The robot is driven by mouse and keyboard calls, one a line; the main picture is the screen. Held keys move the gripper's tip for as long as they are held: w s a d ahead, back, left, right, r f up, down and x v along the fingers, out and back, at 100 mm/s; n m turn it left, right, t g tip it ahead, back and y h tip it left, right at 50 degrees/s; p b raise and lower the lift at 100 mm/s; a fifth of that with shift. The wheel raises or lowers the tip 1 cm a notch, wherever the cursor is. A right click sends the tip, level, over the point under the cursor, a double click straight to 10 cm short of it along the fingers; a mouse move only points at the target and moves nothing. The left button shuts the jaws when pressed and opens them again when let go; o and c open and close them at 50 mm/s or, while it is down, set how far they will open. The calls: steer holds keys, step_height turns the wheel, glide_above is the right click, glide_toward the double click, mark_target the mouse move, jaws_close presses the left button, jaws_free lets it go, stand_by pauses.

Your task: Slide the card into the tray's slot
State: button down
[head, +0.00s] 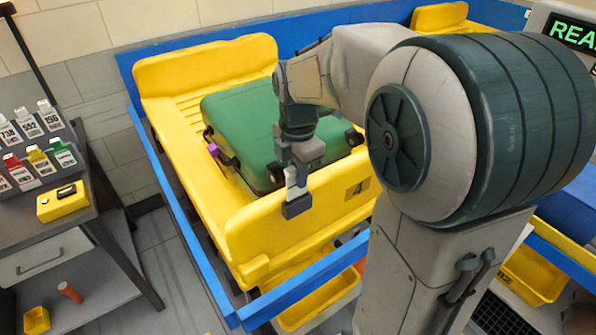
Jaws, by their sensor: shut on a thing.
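My gripper (296,162) points down over the front wall of the yellow tray (262,232). It is shut on a small white card (292,180), of which only a part shows below the fingers. The card is upright. Right below it, a dark grey slot holder (297,207) sits on the outside of the tray's front wall, left of a "4" label (357,189). The card's lower end meets the holder's top in this view; I cannot tell whether it is inside the slot.
A green suitcase (238,120) lies in the tray, behind my gripper. The tray sits on a blue-railed conveyor (187,225). At left, a dark bench (95,212) carries several numbered cards and a yellow box (62,201). My arm covers the right side.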

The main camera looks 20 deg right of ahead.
mark_target(298, 196)
steer(key=shift+f+b, duration=1.55)
steer(key=shift+f, duration=0.85)
steer(key=c, duration=1.3)
jaws_free()
step_height(298, 196, up, 14)
steer(key=shift+f, duration=0.1)
steer(key=s+f+m+t, duration=0.3)
steer(key=s+f+m, duration=0.9)
steer(key=m, duration=0.9)
steer(key=shift+s+f+m, duration=0.25)
steer(key=shift+s+m, duration=0.05)
steer(key=shift+s, duration=0.9)
